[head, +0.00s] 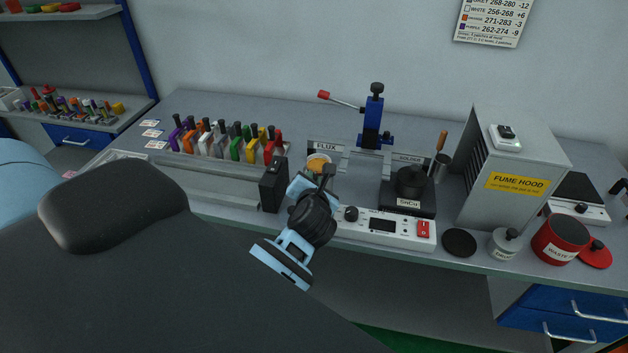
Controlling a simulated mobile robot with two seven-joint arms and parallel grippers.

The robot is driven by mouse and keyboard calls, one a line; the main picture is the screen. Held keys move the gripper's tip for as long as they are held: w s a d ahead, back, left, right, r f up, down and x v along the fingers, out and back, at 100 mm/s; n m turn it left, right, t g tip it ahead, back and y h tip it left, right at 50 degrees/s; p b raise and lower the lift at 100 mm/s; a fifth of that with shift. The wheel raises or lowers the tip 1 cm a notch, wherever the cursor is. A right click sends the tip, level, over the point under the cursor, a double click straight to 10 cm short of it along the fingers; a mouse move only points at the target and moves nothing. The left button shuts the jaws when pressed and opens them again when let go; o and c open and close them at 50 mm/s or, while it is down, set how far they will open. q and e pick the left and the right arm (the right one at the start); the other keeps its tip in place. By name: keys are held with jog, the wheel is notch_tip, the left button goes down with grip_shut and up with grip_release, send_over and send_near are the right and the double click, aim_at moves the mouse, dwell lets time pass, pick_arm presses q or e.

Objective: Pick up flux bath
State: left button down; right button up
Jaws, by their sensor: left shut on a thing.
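The flux bath (318,161) is a small round pale cup with amber contents, at the middle of the bench in front of the FLUX sign (327,148). My left gripper (323,173) reaches over the bench from the lower left and is shut on the flux bath. Its light blue and black parts hide the cup's near side. I cannot tell whether the cup is clear of the bench. My right gripper is out of view.
A black upright box (273,184) stands just left of the gripper. A white control unit (385,230) and a solder pot (411,182) are to the right, with a blue lever press (373,120) behind. Several coloured tools (228,142) stand at left; the fume hood (515,175) is at right.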

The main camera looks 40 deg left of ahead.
pick_arm(q)
jog(key=shift+r, duration=4.75)
jog(key=shift+r, duration=0.1)
